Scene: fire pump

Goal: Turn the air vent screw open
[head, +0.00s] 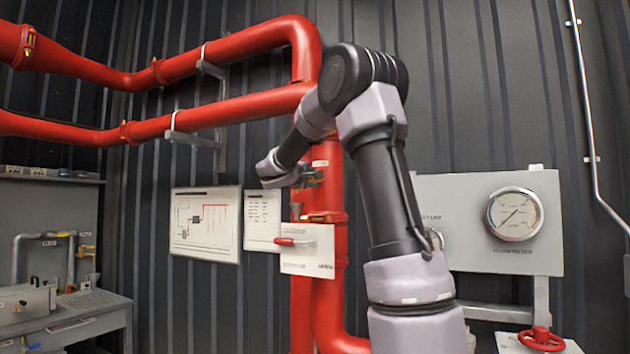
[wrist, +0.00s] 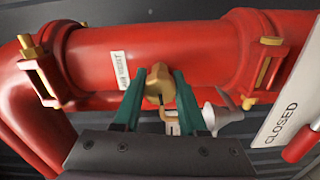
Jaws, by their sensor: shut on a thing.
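The air vent screw (wrist: 159,90) is a brass-coloured piece on the side of the red pipe (wrist: 190,50), in the middle of the wrist view. My gripper (wrist: 160,78) has its green fingers on either side of the screw and is shut on it. A white label (wrist: 121,70) is on the pipe just left of the screw. In the head view my gripper (head: 312,177) is at the upright red pipe, just below a white label; the screw cannot be made out there.
A grey funnel-like piece (wrist: 222,115) is just right of the fingers. A "CLOSED" plate (wrist: 287,125) with a red handle (wrist: 300,148) is farther right. In the head view the red-handled plate (head: 308,256) is below my gripper. A gauge (head: 514,214) is at the right.

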